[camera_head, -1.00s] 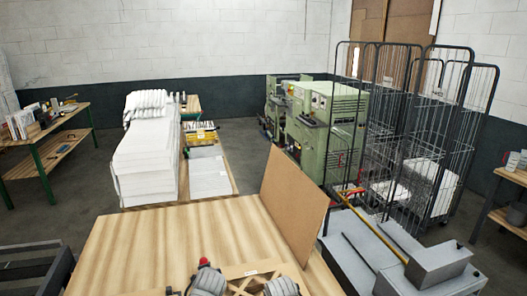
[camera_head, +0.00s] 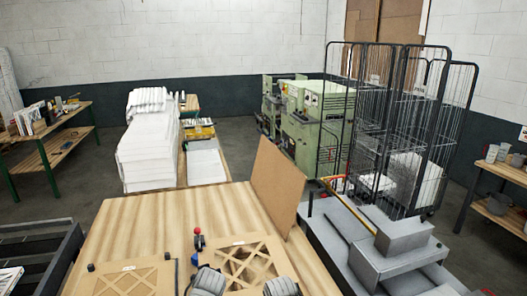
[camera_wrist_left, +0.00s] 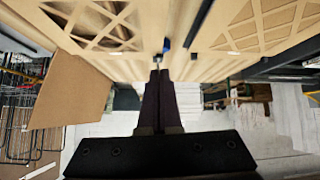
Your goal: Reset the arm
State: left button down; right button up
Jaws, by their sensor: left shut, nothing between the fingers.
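My left gripper (camera_wrist_left: 160,74) shows in the left wrist view with its dark fingers together and nothing between them. It points towards the wooden tabletop, which lies across the top of that view. I cannot make out the left gripper in the head view. My right gripper is not in view. The wooden table (camera_head: 150,218) carries two lattice-topped wooden frames, one at the left (camera_head: 128,281) and one at the right (camera_head: 245,264). A small red-topped post (camera_head: 198,239) stands at the far side of the right frame.
A brown board (camera_head: 277,182) stands at the table's far right. Grey machinery (camera_head: 400,238) is to the right, a dark rack (camera_head: 35,250) to the left. White stacks (camera_head: 147,155), a green machine (camera_head: 310,120) and wire cages (camera_head: 405,130) stand behind. The table's far left is bare.

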pick_arm(q)
jog(key=s+d+f+m+g+h+b, duration=0.1)
jog(key=s+d+f+m+g+b, duration=0.3)
jog(key=s+f+b, duration=0.3)
jog(key=s+d+f+m+g+h+b, duration=0.1)
jog(key=s+d+f+m+g+b, duration=0.3)
jog(key=s+d+f+b, duration=0.3)
jog(key=s+f, duration=0.3)
jog(key=f, duration=0.4)
jog(key=shift+s+d+f+m+g, duration=0.2)
jog(key=shift+s+d+m+g, duration=0.1)
jog(key=shift+g, duration=0.1)
